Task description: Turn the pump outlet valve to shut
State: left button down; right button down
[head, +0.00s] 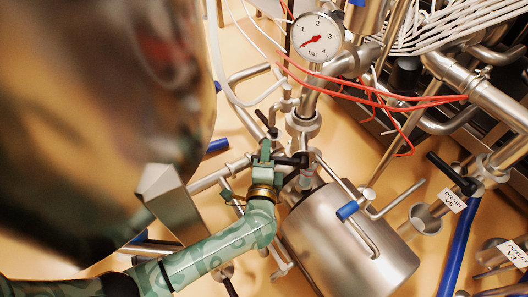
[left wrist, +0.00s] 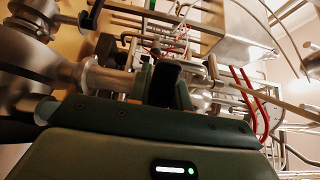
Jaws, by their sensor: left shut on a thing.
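My left gripper (head: 268,155) is in the middle of the head view, at the pipework above a steel cylinder. It is shut on a black valve lever (head: 294,160), which sticks out to its right beside a vertical steel pipe. In the left wrist view a black part (left wrist: 164,80) stands at the gripper's fingers. I see no label on this valve, so I cannot tell from lettering which one it is. The gripper hides part of the lever and the valve body. My right gripper is out of view.
A pressure gauge (head: 317,37) sits above. The steel cylinder (head: 352,243) is just below the gripper. A drain valve with a black lever (head: 451,173) and its label (head: 452,201) stand at right. Red cables (head: 375,98) cross the pipes. A large steel vessel (head: 105,90) fills the left.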

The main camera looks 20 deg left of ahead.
pick_arm(q)
jog(key=shift+f, duration=0.1)
jog(key=c, duration=1.3)
grip_release()
jog(key=p+v, duration=0.3)
jog(key=v, duration=1.3)
jog(key=shift+s, duration=0.15)
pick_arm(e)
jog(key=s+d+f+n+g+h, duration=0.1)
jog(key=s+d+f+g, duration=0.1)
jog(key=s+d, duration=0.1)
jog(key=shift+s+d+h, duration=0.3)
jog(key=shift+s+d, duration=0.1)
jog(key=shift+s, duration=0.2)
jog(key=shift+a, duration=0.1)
